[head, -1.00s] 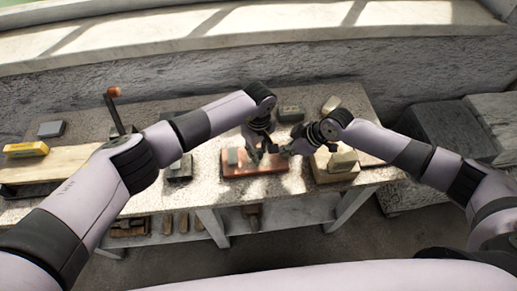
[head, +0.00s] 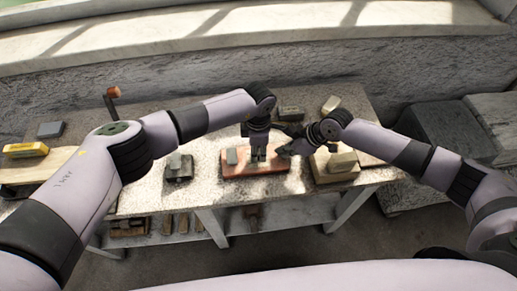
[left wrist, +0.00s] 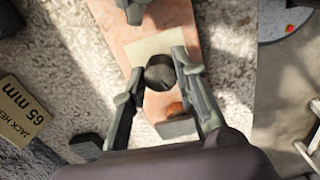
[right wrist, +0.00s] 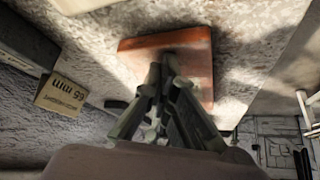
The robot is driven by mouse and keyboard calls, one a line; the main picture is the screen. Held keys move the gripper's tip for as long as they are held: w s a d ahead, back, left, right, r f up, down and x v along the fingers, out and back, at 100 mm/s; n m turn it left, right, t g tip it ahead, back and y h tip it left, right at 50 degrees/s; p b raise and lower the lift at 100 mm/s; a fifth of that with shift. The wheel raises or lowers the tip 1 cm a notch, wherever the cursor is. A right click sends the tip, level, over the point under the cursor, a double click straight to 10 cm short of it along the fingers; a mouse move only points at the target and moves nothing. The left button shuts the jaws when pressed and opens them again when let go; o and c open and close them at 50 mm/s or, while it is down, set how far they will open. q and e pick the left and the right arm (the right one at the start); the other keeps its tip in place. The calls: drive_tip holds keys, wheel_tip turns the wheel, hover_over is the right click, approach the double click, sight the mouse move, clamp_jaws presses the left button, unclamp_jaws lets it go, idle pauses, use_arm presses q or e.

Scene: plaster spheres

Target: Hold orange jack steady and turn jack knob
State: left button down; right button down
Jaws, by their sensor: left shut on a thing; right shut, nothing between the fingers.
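The orange jack (head: 240,170) is a flat orange-red slab on the workbench, with a small grey block (head: 231,156) on its left part. In the left wrist view the jack (left wrist: 165,25) carries a pale plate and a dark round knob (left wrist: 160,72). My left gripper (head: 258,158) points down over the slab, its fingers (left wrist: 158,75) closed on both sides of the knob. My right gripper (head: 282,152) is shut and empty at the slab's right part; its fingertips (right wrist: 165,68) overlap the slab (right wrist: 195,42) in the right wrist view. Contact there is unclear.
An orange-topped crank (head: 113,93) and a yellow box (head: 25,149) are farther left.

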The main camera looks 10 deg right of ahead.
use_arm(q)
drive_tip(key=n, duration=0.7)
drive_tip(key=shift+s+a+f, duration=0.1)
drive_tip(key=shift+a+f, duration=0.05)
drive_tip(key=shift+a, duration=0.05)
drive_tip(key=n, duration=0.7)
drive_tip(key=shift+n, duration=0.3)
drive_tip(key=c, duration=1.2)
unclamp_jaws()
drive_tip(key=shift+d, duration=0.1)
drive_tip(key=shift+c, duration=0.2)
drive_tip(key=shift+r, duration=0.2)
wheel_tip(320, 180, up, 12)
drive_tip(key=shift+s, duration=0.1)
